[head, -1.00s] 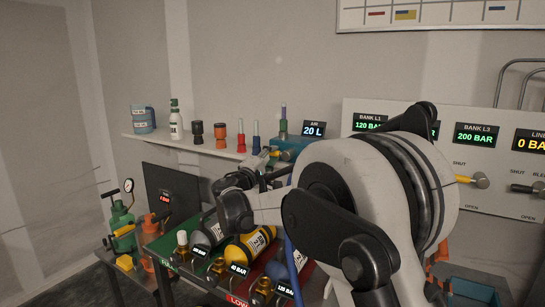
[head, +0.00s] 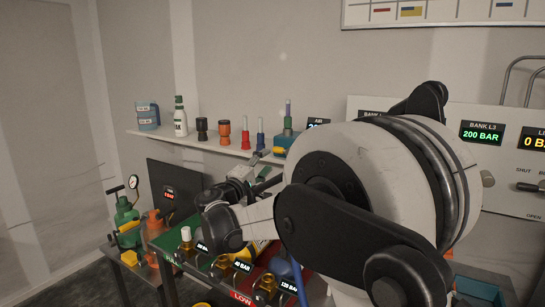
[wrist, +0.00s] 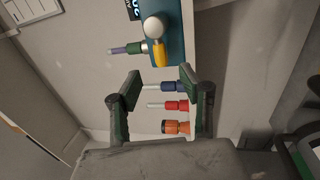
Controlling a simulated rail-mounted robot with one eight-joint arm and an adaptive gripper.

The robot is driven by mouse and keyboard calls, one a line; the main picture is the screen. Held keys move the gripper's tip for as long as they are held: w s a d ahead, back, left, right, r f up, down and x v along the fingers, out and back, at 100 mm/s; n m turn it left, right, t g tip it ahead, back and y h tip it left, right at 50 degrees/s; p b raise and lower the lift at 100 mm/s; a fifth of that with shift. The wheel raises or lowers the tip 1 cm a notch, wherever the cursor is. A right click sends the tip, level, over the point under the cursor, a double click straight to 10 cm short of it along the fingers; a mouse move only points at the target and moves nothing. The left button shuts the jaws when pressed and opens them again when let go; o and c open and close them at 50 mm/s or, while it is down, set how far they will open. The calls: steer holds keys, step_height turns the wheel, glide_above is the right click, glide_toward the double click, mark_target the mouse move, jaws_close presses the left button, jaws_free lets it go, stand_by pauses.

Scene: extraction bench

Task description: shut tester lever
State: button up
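The tester is a teal box on the wall shelf, seen in the head view (head: 284,141) and at the top of the wrist view (wrist: 176,20). Its lever has a round silver hub (wrist: 153,27) and a yellow handle (wrist: 159,54), which also shows in the head view (head: 280,151). A green and purple fitting (wrist: 132,48) sticks out beside the hub. My gripper (wrist: 161,78) is open and empty. Its fingertips are apart, just short of the yellow handle's end, with no contact visible. In the head view my arm partly hides the gripper.
Blue (wrist: 172,87), red (wrist: 177,105) and orange (wrist: 175,127) fittings stand on the shelf, seen between my fingers. Further left on the shelf are a white bottle (head: 180,118) and a blue mug (head: 147,116). Cylinders on the bench below are partly hidden by my arm.

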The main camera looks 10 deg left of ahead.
steer(key=shift+v, duration=2.25)
steer(key=shift+d, duration=0.15)
steer(key=s+d+f+m+g+y, duration=0.1)
steer(key=s+d+m+g, duration=0.15)
steer(key=s+d, duration=0.45)
steer(key=s+d+f+m+g, duration=0.1)
steer(key=s+d+m+g, duration=0.15)
steer(key=d, duration=0.95)
steer(key=s+d+m+g+y, duration=0.1)
steer(key=s+d+g, duration=0.3)
steer(key=d, duration=0.5)
steer(key=s+d+f+m+g+y, duration=0.1)
steer(key=s+f, duration=0.4)
steer(key=s, duration=0.8)
steer(key=s+d+f+m+g+y, duration=0.1)
steer(key=s+d+f+m+y, duration=0.2)
steer(key=s, duration=1.1)
step_height(320, 180, down, 4)
steer(key=m+y, duration=0.2)
steer(key=shift+s+d+r+m+y, duration=0.2)
steer(key=shift+m+y, duration=0.1)
steer(key=shift+m, duration=0.1)
